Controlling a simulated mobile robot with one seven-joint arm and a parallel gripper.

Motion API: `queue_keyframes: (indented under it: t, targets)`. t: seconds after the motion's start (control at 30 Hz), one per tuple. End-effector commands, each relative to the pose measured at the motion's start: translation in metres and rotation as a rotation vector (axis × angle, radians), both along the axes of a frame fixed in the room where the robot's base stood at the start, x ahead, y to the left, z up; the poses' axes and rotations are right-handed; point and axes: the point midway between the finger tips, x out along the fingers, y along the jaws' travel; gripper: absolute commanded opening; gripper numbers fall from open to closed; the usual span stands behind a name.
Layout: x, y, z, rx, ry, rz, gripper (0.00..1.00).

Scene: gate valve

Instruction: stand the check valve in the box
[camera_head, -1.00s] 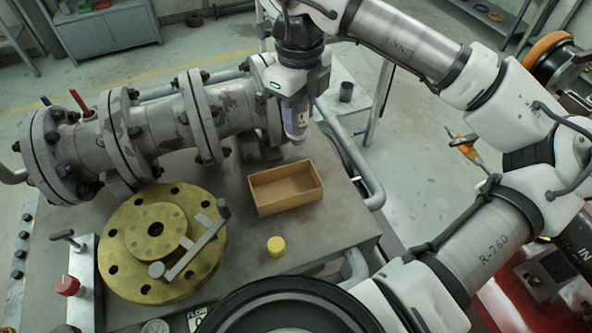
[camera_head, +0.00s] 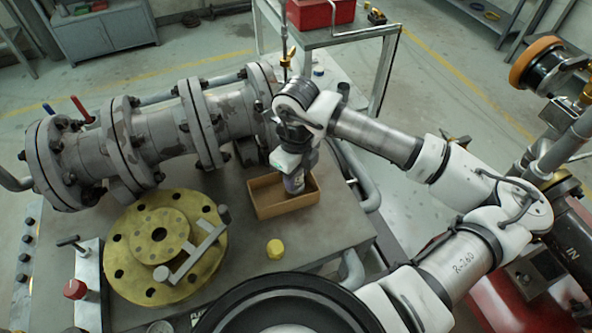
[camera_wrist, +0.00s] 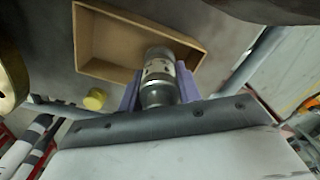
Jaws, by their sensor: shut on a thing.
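The check valve (camera_wrist: 160,78) is a dark and silver metal cylinder held between the two purple fingers of my gripper (camera_wrist: 160,92). The brown open box (camera_head: 262,203) sits on the grey bench top, and its inside (camera_wrist: 112,45) also shows in the wrist view. In the head view my gripper (camera_head: 294,180) points down over the right half of the box. The valve's lower end appears at or inside the box opening. The gripper hides part of the valve, and I cannot tell whether it touches the box floor.
A yellow cap (camera_head: 275,249) stands in front of the box. A brass flange (camera_head: 160,245) with a grey bar handle lies to the left. A large grey pipe assembly (camera_head: 150,140) runs behind. Bare bench top surrounds the cap.

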Motion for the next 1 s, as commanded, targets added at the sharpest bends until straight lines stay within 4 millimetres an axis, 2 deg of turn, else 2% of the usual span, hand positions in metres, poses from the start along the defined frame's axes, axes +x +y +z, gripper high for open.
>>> queue_keyframes:
  t: [0.33, 0.37, 0.53, 0.83, 1.0]
  targets:
    - [0.0, 0.0, -0.003, -0.001, -0.001, 0.0, 0.0]
    - [0.0, 0.0, -0.003, -0.001, 0.001, 0.0, 0.35]
    - [0.0, 0.0, -0.002, 0.0, 0.0, 0.0, 0.56]
    - [0.0, 0.0, -0.001, 0.0, 0.0, 0.0, 0.56]
    - [0.001, -0.001, 0.013, -0.002, -0.004, -0.001, 0.56]
